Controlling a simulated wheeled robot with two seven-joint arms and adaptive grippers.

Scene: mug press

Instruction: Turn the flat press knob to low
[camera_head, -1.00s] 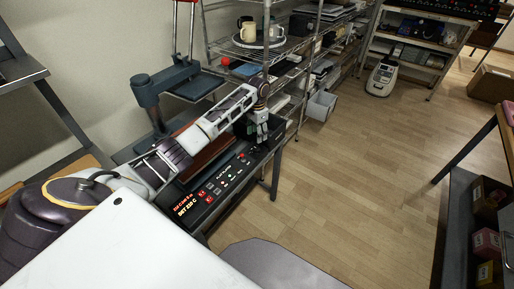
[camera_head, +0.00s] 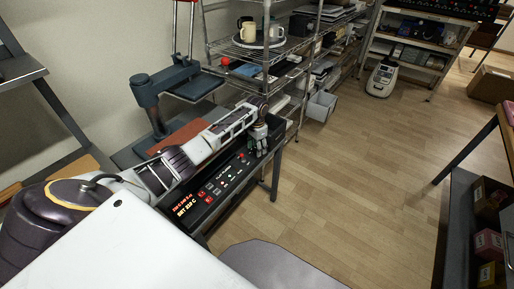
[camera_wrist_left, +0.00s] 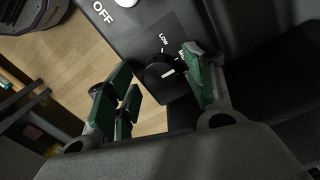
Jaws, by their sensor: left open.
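The black round knob (camera_wrist_left: 158,73) sits on the dark control panel in the left wrist view. In the head view my left gripper (camera_head: 259,141) is over the far end of the press's control panel (camera_head: 208,193) and hides the knob. The flat press (camera_head: 148,90) stands behind my arm. My right gripper is out of view.
A wire shelf (camera_head: 265,58) with mugs on a tray stands just beyond the panel. The wooden floor to the right is open. An OFF label (camera_wrist_left: 102,12) shows on the panel in the wrist view.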

